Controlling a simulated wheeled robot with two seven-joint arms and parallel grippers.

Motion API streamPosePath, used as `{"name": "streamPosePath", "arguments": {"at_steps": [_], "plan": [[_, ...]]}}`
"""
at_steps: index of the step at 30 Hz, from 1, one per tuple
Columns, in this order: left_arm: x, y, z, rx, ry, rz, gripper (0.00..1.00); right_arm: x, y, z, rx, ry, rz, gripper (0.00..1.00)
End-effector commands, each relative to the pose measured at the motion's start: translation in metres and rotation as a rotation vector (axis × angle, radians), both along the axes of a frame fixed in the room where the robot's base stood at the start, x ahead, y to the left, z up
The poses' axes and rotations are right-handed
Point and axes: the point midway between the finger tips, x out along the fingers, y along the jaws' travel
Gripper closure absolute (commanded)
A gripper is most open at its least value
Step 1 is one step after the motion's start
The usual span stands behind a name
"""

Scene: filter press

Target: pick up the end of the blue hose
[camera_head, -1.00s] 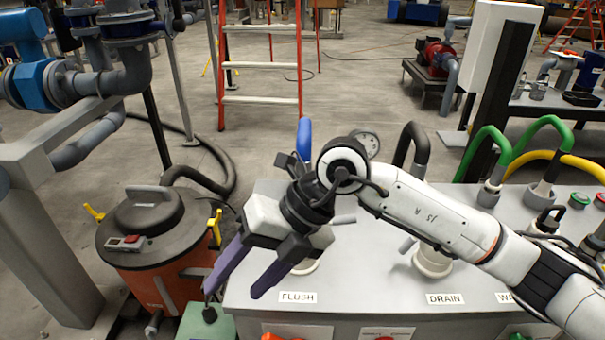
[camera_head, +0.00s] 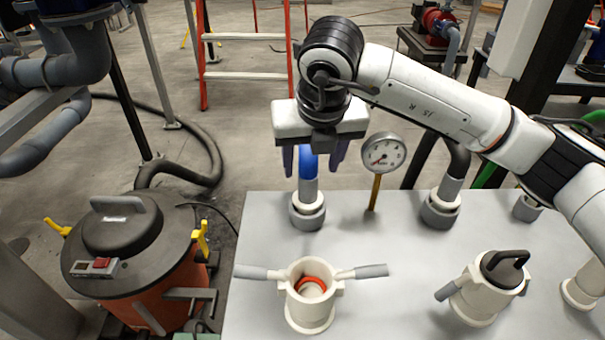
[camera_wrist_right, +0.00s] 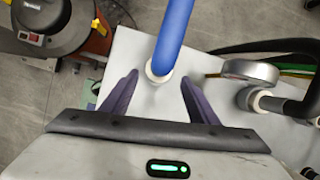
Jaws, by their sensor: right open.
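The blue hose (camera_head: 308,164) shows at the back left of the grey bench top, with its end in a grey and white collar (camera_head: 307,212). It also shows in the wrist view as a blue tube (camera_wrist_right: 173,35) running down to a white ring (camera_wrist_right: 158,74). My right gripper (camera_head: 313,163) is open with its purple fingers pointing down, one on each side of the hose in the head view. In the wrist view the fingertips (camera_wrist_right: 159,80) are spread apart to either side of the hose's end. My left gripper is out of view.
A pressure gauge (camera_head: 383,154) stands just right of the hose. A black hose in a collar (camera_head: 440,210) is farther right. An open white coupling with two levers (camera_head: 311,300) and a black-capped one (camera_head: 485,290) stand nearer. An orange-black vacuum (camera_head: 135,250) is at left.

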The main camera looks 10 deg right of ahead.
Motion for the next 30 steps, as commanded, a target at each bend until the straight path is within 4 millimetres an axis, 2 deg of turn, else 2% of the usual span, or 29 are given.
{"name": "streamPosePath", "arguments": {"at_steps": [4,9,14,21,30], "plan": [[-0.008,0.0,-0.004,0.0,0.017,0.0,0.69,0.008,-0.001,-0.023,0.0,0.004,-0.001,0.46],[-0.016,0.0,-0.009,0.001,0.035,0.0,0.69,0.015,-0.001,-0.038,0.0,0.002,0.001,0.46],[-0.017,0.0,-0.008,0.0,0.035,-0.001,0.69,0.023,-0.002,-0.051,0.0,0.004,-0.001,0.46],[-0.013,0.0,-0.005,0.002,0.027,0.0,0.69,0.038,-0.002,-0.081,0.001,0.002,0.0,0.46],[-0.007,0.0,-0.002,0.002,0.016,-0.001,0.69,0.04,-0.002,-0.086,0.001,0.001,0.001,0.46]]}}
